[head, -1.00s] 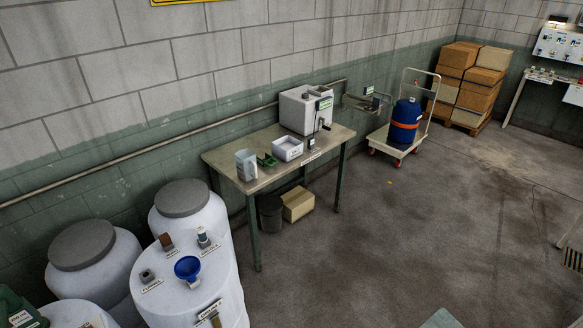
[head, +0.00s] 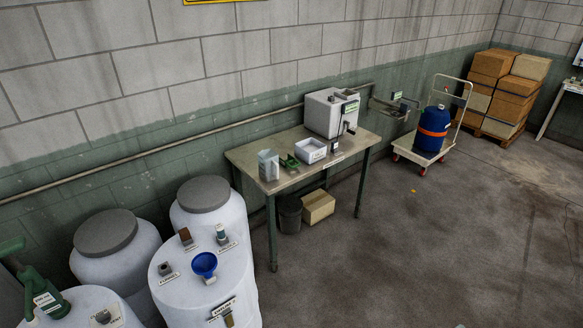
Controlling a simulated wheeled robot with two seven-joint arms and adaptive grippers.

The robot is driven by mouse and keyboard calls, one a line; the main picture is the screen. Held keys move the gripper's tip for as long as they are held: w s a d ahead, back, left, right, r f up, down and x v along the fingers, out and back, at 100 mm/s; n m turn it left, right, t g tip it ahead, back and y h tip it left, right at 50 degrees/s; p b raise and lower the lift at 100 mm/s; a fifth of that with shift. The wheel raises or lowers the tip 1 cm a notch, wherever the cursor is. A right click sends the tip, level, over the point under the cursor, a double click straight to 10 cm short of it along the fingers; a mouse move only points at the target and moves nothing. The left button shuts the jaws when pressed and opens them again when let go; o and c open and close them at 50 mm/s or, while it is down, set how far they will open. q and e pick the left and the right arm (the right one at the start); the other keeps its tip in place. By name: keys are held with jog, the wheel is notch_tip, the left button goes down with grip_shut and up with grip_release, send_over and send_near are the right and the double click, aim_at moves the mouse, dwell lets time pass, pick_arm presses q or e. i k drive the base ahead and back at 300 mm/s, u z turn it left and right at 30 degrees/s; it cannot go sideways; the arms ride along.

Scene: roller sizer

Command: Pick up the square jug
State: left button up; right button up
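A pale, translucent, square-sided jug (head: 268,166) stands upright on the left end of the work table (head: 290,183), near its front edge. It looks like the square jug. A green tool or scoop (head: 289,162) lies just right of it, then a white tub (head: 311,151). Neither of my grippers is in view, and nothing is seen holding the jug.
White drums stand at the lower left, with a blue funnel (head: 204,264) on the front one. A bin (head: 290,213) and a carton (head: 318,206) are under the table. The floor in front is clear.

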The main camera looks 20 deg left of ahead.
aim_at(271, 167)
jog(key=i, duration=2.1)
jog(key=u, duration=2.5)
